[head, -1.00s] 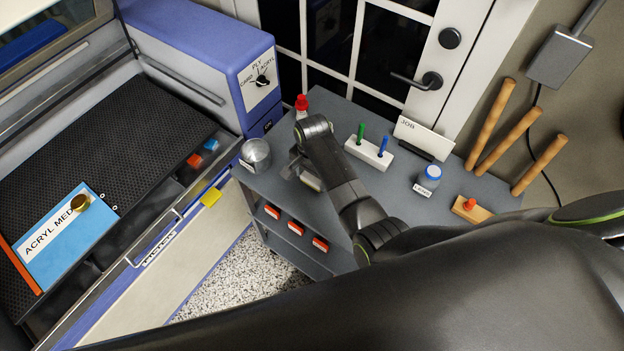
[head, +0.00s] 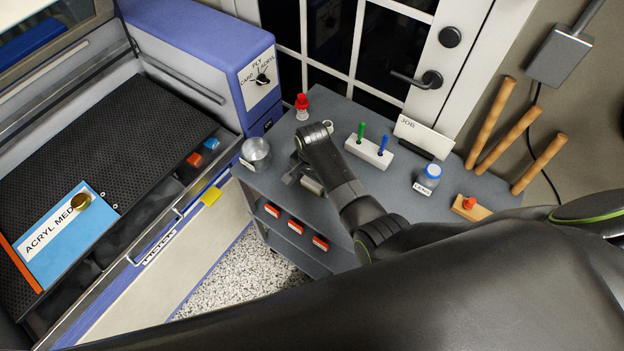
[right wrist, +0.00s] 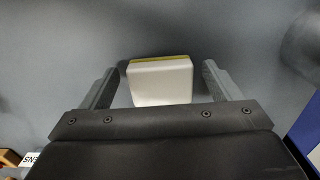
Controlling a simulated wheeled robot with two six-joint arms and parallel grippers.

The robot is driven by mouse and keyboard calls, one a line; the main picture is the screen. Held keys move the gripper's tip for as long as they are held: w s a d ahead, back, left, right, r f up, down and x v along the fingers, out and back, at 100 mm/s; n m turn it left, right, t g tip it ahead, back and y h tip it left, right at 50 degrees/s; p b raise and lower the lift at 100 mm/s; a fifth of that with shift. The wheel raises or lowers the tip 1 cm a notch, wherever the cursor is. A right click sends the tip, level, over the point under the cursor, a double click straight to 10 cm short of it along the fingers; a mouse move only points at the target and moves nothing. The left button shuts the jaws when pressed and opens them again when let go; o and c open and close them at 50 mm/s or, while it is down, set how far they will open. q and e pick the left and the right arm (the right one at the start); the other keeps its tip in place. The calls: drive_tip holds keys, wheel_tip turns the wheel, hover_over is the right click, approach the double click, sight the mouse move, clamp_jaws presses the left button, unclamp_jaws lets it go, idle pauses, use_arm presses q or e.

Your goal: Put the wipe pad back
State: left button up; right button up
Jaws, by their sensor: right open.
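The wipe pad (right wrist: 160,85) is a whitish block with a yellow strip along its far edge. In the right wrist view it lies between the two fingers of my right gripper (right wrist: 160,67), with a gap on each side. The gripper is open. In the head view my right gripper (head: 300,180) is low over the left part of the grey cart top (head: 290,140), and the pad (head: 312,186) shows only partly beside it. The arm hides the surface behind. My left gripper is not in view.
A metal cup (head: 256,154) and a red-capped bottle (head: 302,106) stand near the gripper. A white pen block (head: 368,153), a blue-lidded jar (head: 428,178) and a job card holder (head: 423,136) stand to the right. The laser machine (head: 190,60) is at the left.

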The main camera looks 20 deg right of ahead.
sight(312, 183)
drive_tip(key=shift+r, duration=0.2)
wheel_tip(312, 183, up, 12)
idle(0.5)
drive_tip(key=shift+f, duration=0.1)
idle(0.3)
